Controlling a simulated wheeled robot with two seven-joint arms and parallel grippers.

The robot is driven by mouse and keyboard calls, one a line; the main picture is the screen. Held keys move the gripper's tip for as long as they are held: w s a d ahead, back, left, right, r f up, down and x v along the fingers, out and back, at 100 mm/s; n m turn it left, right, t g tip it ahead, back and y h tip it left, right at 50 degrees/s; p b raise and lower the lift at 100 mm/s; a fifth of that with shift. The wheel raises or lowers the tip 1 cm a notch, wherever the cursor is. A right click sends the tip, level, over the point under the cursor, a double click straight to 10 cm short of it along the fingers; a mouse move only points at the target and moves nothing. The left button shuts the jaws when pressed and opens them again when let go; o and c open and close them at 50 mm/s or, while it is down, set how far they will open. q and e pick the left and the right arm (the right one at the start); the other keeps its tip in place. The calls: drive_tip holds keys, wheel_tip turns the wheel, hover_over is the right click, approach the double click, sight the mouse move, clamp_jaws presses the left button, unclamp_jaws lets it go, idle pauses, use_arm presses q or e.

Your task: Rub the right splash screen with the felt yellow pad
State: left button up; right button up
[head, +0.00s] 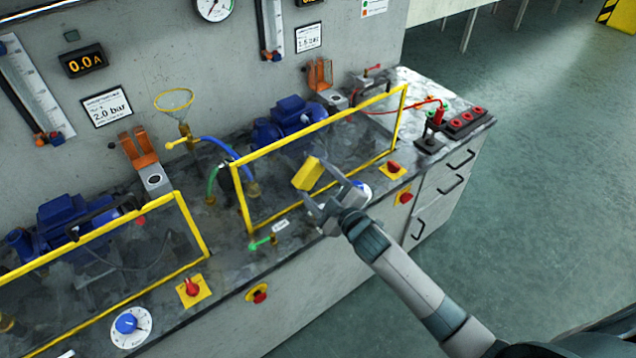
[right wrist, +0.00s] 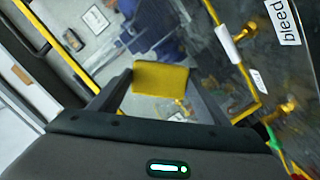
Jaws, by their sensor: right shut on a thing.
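The right splash screen (head: 330,137) is a clear panel in a yellow frame, standing upright at the front of the bench before a blue pump. My right gripper (head: 326,188) is shut on the felt yellow pad (head: 308,174) and holds it in front of the screen's lower middle. I cannot tell whether the pad touches the panel. In the right wrist view the pad (right wrist: 160,78) sits between the fingertips, with the screen's yellow frame (right wrist: 232,62) beside it. My left gripper is not in view.
A left splash screen (head: 110,262) stands farther left. A green-handled valve (head: 262,243) and red knobs on yellow plates (head: 193,289) sit along the bench's front edge. A red-and-black terminal block (head: 465,122) is at the right end. The floor (head: 545,170) at right is clear.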

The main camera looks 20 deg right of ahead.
drive_tip(key=shift+w+a, duration=0.15)
drive_tip(key=shift+w, duration=0.3)
drive_tip(key=d, duration=0.1)
drive_tip(key=w+d, duration=0.1)
drive_tip(key=d, duration=0.1)
drive_tip(key=shift+d, duration=0.25)
idle(0.4)
drive_tip(key=shift+w+d, duration=0.1)
drive_tip(key=shift+w+d, duration=0.35)
drive_tip(key=shift+d, duration=0.45)
drive_tip(key=shift+w+d, duration=0.3)
drive_tip(key=shift+d, duration=0.5)
drive_tip(key=shift+d+r, duration=0.1)
drive_tip(key=shift+w+d, duration=0.3)
drive_tip(key=shift+d, duration=0.55)
drive_tip(key=shift+w+d, duration=0.3)
drive_tip(key=shift+d, duration=0.5)
drive_tip(key=shift+a, duration=0.2)
